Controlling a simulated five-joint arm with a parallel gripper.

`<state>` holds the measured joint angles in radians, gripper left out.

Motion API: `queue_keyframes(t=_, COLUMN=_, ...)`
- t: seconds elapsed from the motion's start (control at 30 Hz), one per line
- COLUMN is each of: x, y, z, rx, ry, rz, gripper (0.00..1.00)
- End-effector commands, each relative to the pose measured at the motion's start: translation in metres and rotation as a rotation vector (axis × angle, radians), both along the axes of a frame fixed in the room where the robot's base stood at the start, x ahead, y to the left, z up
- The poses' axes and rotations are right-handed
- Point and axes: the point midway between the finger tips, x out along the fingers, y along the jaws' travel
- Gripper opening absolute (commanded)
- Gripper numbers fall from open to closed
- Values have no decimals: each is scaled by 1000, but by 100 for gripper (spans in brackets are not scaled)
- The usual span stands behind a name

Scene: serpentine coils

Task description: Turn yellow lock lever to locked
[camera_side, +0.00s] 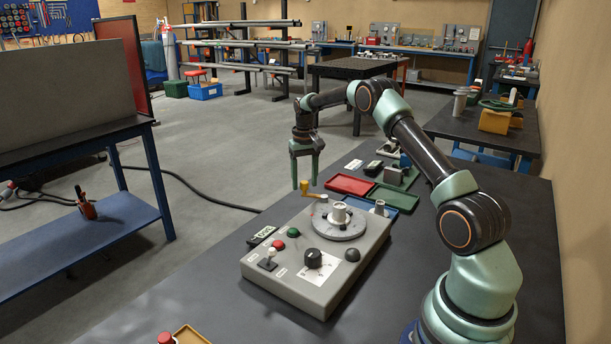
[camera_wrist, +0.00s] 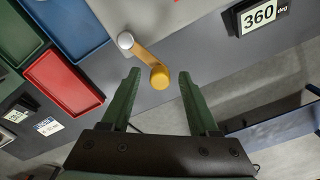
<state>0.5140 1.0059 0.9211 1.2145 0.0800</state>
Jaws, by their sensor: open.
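The yellow lock lever (camera_side: 312,192) sits at the back left corner of the grey control box (camera_side: 280,272), beside the round grey turntable (camera_side: 339,228). In the wrist view the lever (camera_wrist: 144,54) runs from a silver pivot cap (camera_wrist: 125,40) to a rounded yellow knob (camera_wrist: 159,77). My gripper (camera_side: 305,184) points down over the lever's end, green fingers apart. In the wrist view my gripper (camera_wrist: 158,80) is open, with the knob between the fingertips in the picture. I cannot tell whether either finger touches it.
A red tray (camera_side: 349,184), a green tray (camera_wrist: 15,45) and a blue tray (camera_wrist: 73,27) lie behind the box. A "360 deg" display (camera_wrist: 259,15) stands beside it. Buttons, a black dial (camera_side: 313,258) and a toggle switch (camera_side: 268,260) are on the box top.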

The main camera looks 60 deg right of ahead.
Motion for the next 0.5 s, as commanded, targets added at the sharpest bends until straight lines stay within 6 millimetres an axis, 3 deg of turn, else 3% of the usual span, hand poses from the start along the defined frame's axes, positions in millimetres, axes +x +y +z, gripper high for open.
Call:
queue_keyframes(t=0.33, x=0, y=0, z=-5, rx=0, ry=0, rz=0, gripper=61)
queue_keyframes(t=0.37, x=0, y=0, z=-5, rx=0, ry=0, rz=0, gripper=57)
queue_keyframes(t=0.5, x=0, y=0, z=-5, rx=0, ry=0, rz=0, gripper=4)
